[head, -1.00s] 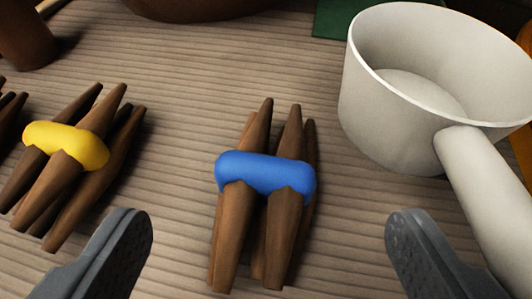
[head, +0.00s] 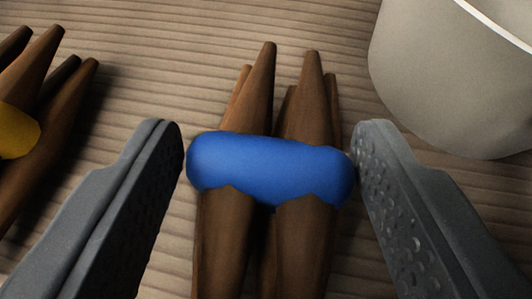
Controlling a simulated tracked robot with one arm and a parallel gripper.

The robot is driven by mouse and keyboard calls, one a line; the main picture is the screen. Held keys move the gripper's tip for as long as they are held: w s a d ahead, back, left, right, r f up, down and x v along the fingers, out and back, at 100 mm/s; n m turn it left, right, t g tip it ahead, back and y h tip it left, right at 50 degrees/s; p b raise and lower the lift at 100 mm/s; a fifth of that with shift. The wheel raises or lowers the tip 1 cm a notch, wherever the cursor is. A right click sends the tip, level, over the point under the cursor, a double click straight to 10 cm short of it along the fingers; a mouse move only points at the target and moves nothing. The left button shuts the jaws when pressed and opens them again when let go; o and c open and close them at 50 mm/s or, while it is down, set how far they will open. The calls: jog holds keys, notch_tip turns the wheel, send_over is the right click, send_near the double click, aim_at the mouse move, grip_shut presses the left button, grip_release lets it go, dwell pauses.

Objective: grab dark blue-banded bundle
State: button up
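The blue-banded bundle (head: 268,168) lies on the ridged wooden surface in the middle of the head view. It is several brown tapered sticks held by a thick blue band, their tips pointing away from me. My gripper (head: 268,150) is open, with one grey finger on each side of the band. The right finger is at the band's right end and seems to touch or nearly touch it. A narrow gap shows between the left finger and the band's left end. The lower ends of the sticks run out of the picture.
A yellow-banded bundle (head: 17,131) of similar sticks lies at the left, cut off by the picture edge. A white-grey pot (head: 440,82) stands close at the upper right. Bare ridged surface (head: 190,45) shows beyond the blue-banded bundle.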

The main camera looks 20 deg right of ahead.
jog(key=c, duration=0.5)
